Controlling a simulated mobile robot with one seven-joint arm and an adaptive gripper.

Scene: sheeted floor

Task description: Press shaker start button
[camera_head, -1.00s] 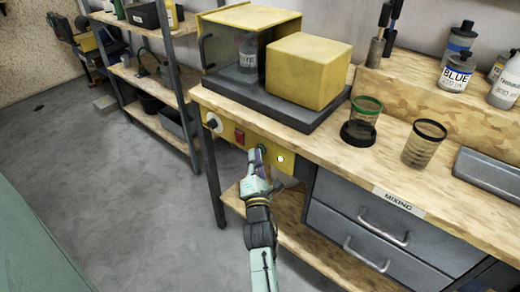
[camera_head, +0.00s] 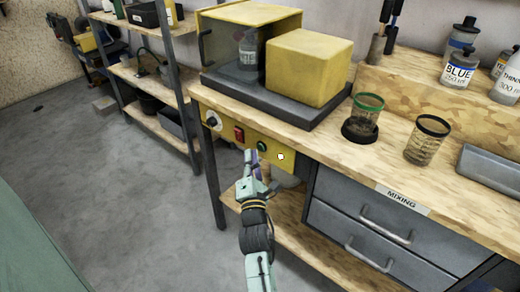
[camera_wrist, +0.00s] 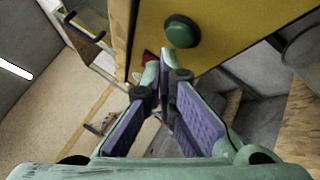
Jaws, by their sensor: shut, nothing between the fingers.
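The shaker (camera_head: 258,94) is a yellow box-shaped machine on a dark base on the bench, with a bottle (camera_head: 248,54) behind its clear front. A yellow control panel (camera_head: 226,124) runs along the bench front below it. The green start button (camera_head: 262,146) sits on this panel, right of a red switch (camera_head: 239,134). In the wrist view the green button (camera_wrist: 182,31) is a round knob just beyond and above my fingertips. My gripper (camera_head: 251,156) is shut and empty, its tips just below and left of the button. A gap seems to show between tips and button.
A small white light (camera_head: 281,157) is on the panel's right, and a white-rimmed dial (camera_head: 212,121) on its left. Drawers (camera_head: 380,236) are below right. The floor at left is clear.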

